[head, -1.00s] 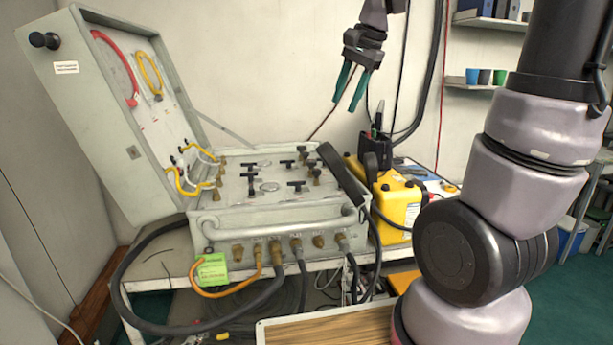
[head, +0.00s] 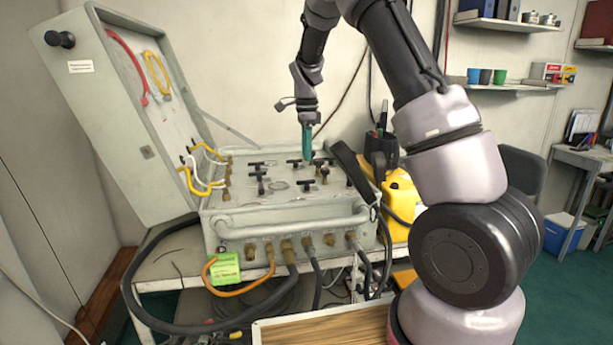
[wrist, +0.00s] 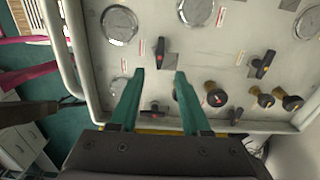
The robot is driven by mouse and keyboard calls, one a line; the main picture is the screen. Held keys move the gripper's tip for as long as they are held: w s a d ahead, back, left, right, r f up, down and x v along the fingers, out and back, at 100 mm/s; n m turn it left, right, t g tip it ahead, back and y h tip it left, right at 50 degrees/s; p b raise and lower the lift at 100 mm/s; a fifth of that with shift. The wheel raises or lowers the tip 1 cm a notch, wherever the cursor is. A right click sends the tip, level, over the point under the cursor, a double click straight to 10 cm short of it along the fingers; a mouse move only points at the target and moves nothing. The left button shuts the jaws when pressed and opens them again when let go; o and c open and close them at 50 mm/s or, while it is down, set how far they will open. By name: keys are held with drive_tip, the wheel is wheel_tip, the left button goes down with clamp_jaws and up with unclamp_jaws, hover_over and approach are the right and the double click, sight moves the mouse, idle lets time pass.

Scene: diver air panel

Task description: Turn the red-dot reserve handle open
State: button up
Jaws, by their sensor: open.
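The grey air panel (head: 240,187) lies in an open case, with several black T-handles on its top. In the wrist view, one dark handle (wrist: 155,109) sits low between my fingers. A black handle (wrist: 262,64) with a small red-orange mark stands to the right. A brass-based knob (wrist: 214,94) with a red mark is right of my right finger.
The case lid (head: 115,120) stands open at left with red and yellow hoses. A front rail (head: 290,223) and brass fittings line the case front. A yellow case (head: 400,195) and a black holder (head: 380,150) stand at right. Round gauges (wrist: 119,23) lie among the handles.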

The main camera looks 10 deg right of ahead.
sight(306, 185)
wheel_tip(306, 185, down, 8)
drive_tip(key=shift+f, duration=0.1)
idle(0.4)
clamp_jaws()
